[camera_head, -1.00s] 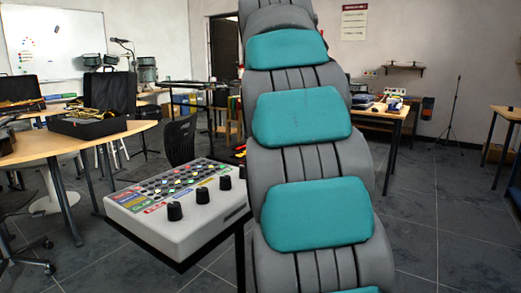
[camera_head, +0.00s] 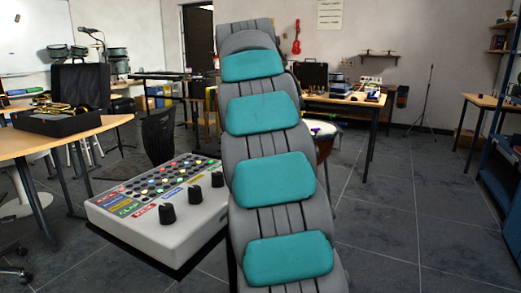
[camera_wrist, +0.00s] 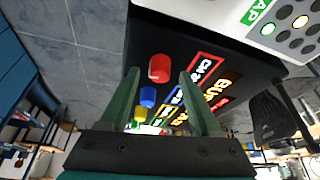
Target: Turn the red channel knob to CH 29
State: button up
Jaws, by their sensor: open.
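In the wrist view a red knob (camera_wrist: 159,68) stands on a dark panel (camera_wrist: 172,25), with a blue knob (camera_wrist: 148,96) and a yellow knob (camera_wrist: 140,113) in a row below it. Lit displays lie to the right; the red-framed display (camera_wrist: 205,68) is beside the red knob, its reading slanted and not clear. My gripper (camera_wrist: 158,76) is open, its two green fingers on either side of the red knob in the picture. I cannot tell how far the tips are from it, and no contact shows. The head view shows neither knob nor gripper; my arm blocks the middle.
A white console (camera_head: 165,205) with black knobs and coloured buttons stands left of my arm; its edge also shows in the wrist view (camera_wrist: 262,22). A wooden table (camera_head: 60,140) is at left, a drum (camera_head: 322,140) behind my arm, a blue shelf (camera_head: 505,165) at right.

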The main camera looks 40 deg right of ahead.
jog(key=shift+x, duration=0.75)
jog(key=shift+c, duration=0.4)
grip_shut()
